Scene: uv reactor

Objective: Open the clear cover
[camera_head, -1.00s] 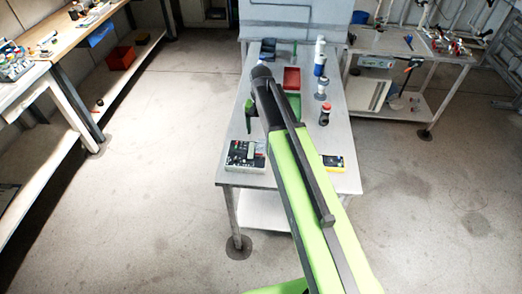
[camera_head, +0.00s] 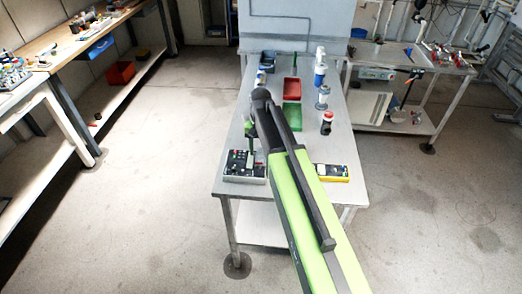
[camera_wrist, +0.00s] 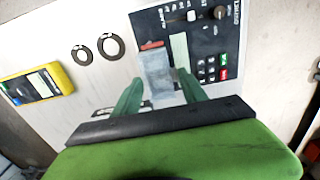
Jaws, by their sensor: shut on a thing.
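The clear cover (camera_wrist: 156,75) is a small, greyish see-through block in the wrist view. It sits between the two green fingers of my gripper (camera_wrist: 158,95), which is shut on it. A red part (camera_wrist: 152,45) shows at its far end. The cover is at the edge of a dark control panel (camera_wrist: 205,38) with a knob, a pale strip and small red, green and white buttons. In the head view, my gripper (camera_head: 250,135) is over the control box (camera_head: 244,168) at the table's near left; the cover cannot be made out there.
A yellow device (camera_head: 332,173) lies at the table's near right and shows at left in the wrist view (camera_wrist: 35,85). Red (camera_head: 291,90) and green (camera_head: 292,117) trays and several bottles stand farther back on the grey table (camera_head: 340,145). The floor on both sides is clear.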

